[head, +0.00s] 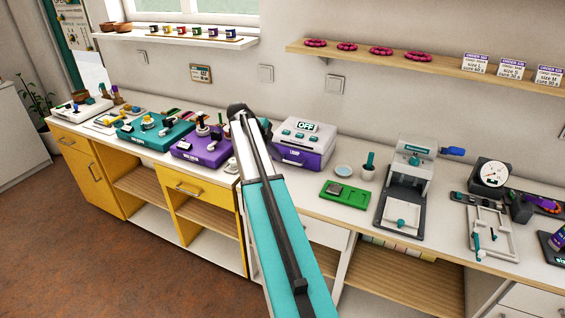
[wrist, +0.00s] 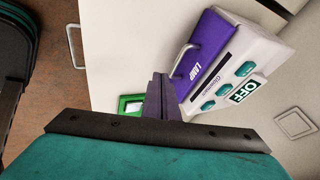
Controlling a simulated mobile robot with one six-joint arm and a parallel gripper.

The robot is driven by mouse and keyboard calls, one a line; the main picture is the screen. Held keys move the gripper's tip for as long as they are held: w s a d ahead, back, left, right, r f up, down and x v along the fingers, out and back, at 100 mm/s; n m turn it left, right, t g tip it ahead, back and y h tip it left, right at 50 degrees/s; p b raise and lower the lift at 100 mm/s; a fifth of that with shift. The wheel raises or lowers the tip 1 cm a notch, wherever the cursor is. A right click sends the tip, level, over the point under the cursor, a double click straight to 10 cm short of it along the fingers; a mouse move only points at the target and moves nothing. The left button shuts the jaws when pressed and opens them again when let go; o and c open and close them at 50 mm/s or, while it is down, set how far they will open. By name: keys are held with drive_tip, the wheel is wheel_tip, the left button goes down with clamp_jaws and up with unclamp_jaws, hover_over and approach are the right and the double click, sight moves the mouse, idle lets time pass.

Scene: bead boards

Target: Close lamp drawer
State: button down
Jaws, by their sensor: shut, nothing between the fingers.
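The lamp (head: 305,131) is a white box with teal buttons, an OFF display and a purple lower part, standing on the counter behind my arm. In the wrist view the lamp (wrist: 238,68) appears tilted at the upper right. Its purple drawer front (wrist: 209,47), marked LAMP, carries a metal handle (wrist: 184,60). I cannot tell how far the drawer stands out. My gripper (wrist: 158,80) is shut and empty, with its fingertips just below the handle in the picture; contact is not clear.
A purple machine (head: 203,147) stands left of the lamp. A green tray (head: 346,194) lies to its right, with a grey press (head: 405,185) beyond. A cabinet drawer (head: 186,187) is below the counter. A wall switch plate (wrist: 295,124) is behind the lamp.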

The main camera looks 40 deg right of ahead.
drive_tip(key=shift+b+v, duration=0.45)
drive_tip(key=shift+v, duration=2.05)
drive_tip(key=s+a+f+n+t+y, duration=0.1)
drive_tip(key=a+f+n+t+y, duration=0.15)
drive_tip(key=a+f+n, duration=1.55)
drive_tip(key=s+a+f+n+y, duration=0.1)
drive_tip(key=s+a+f+n, duration=0.35)
drive_tip(key=a, duration=0.35)
drive_tip(key=s+a+f+n+y, duration=0.2)
drive_tip(key=s+a+f+n, duration=0.3)
drive_tip(key=a, duration=0.4)
drive_tip(key=s+a+f+n+y, duration=0.1)
drive_tip(key=s+a+f+n, duration=0.2)
drive_tip(key=a+f, duration=0.4)
drive_tip(key=s+f+g, duration=0.3)
drive_tip(key=s+f, duration=0.5)
drive_tip(key=s, duration=0.5)
drive_tip(key=s+f+g, duration=0.3)
drive_tip(key=s+f, duration=0.6)
drive_tip(key=s, duration=0.3)
drive_tip(key=shift+s+a, duration=0.35)
drive_tip(key=shift+a, duration=0.1)
